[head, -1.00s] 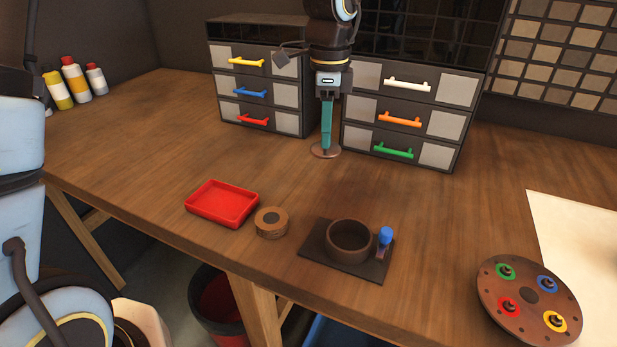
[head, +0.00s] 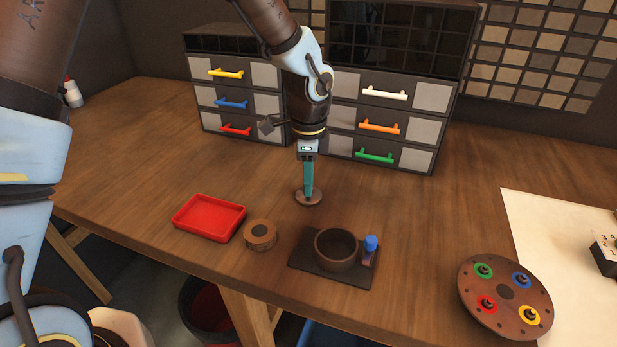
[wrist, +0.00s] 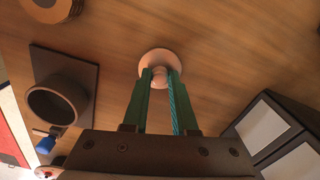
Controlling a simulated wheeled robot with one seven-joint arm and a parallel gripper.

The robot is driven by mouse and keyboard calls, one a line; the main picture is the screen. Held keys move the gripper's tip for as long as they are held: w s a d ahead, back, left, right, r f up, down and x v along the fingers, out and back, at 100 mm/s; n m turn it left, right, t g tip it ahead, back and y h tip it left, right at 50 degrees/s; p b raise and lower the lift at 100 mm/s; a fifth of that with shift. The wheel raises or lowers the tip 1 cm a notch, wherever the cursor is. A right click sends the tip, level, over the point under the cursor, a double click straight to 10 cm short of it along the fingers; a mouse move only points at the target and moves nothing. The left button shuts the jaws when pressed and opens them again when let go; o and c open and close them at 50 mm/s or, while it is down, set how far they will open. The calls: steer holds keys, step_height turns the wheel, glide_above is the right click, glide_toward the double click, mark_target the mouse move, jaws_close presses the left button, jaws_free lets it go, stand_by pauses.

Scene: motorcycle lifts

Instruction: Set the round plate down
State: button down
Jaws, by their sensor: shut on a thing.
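The round plate (head: 315,199) is a small brown disc with a knob on top. In the wrist view the plate (wrist: 153,58) shows just beyond my fingertips, with its pale round knob between them. My gripper (head: 308,190), with teal fingers, points down and is shut on the knob; it also shows in the wrist view (wrist: 161,82). The plate looks level and is low over the wooden table (head: 150,150), behind the dark bowl. I cannot tell whether it touches the wood. The fingers hide part of the knob.
A disc with coloured rings (head: 505,293) lies right. Drawer units (head: 380,140) stand behind.

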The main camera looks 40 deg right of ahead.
steer(key=shift+f, duration=0.1)
steer(key=c, duration=1.2)
jaws_free()
steer(key=shift+f, duration=0.1)
steer(key=o, duration=0.5)
